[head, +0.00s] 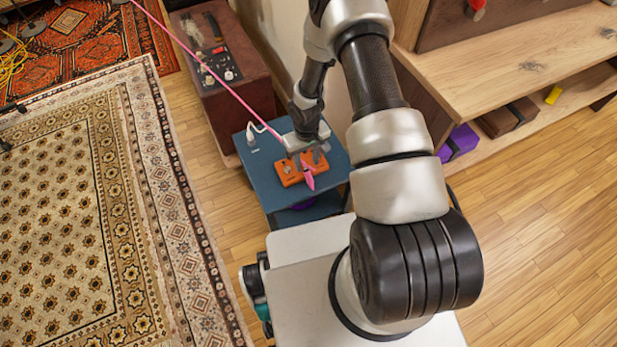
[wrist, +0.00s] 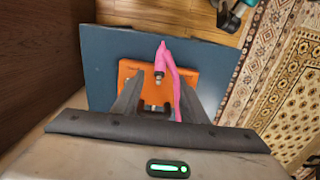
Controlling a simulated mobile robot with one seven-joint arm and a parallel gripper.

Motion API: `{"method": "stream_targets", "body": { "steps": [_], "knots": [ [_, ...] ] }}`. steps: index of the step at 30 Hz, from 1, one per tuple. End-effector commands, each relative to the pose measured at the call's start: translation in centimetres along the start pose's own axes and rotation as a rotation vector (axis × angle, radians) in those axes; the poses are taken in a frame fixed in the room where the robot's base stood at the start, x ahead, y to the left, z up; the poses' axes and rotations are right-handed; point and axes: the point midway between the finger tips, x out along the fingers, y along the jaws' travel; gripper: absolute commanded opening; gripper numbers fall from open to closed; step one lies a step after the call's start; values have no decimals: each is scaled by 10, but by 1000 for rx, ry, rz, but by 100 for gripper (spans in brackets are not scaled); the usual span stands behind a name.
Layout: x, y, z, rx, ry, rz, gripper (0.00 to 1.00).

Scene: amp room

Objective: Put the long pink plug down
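The long pink plug (head: 308,177) is at the near edge of an orange box (head: 287,176) on a small blue table (head: 262,184). In the wrist view the plug (wrist: 160,64) has its metal tip over the orange box (wrist: 128,70) and its pink body reaching past the box edge. I cannot tell whether it touches the box. My gripper (head: 308,158) is low over the box, pointing down. In the wrist view its fingers (wrist: 160,88) stand apart, with a gap around the plug's tip. A pink cable (wrist: 176,95) runs back beside the right finger.
The pink cable (head: 215,75) stretches up to the upper left. A white plug (head: 251,136) stands at the table's back left corner. A brown amp (head: 228,70) is behind the table. A wooden shelf (head: 500,85) is at the right. A patterned rug (head: 70,220) covers the left floor.

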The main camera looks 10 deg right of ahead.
Motion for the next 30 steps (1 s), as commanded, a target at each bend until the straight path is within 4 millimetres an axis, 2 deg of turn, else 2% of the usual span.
{"method": "stream_targets", "body": {
  "steps": [5, 14, 21, 22, 28, 30],
  "knots": [
    [10, 0, 1, -1, 0, 0, 39],
    [52, 0, 5, 0, -1, 0, 39],
    [54, 0, 4, 0, 0, 0, 39],
    [54, 0, 4, 0, 0, 0, 37],
    [54, 0, 4, 0, 0, 0, 4],
    [54, 0, 4, 0, 0, 0, 0]
  ]
}}
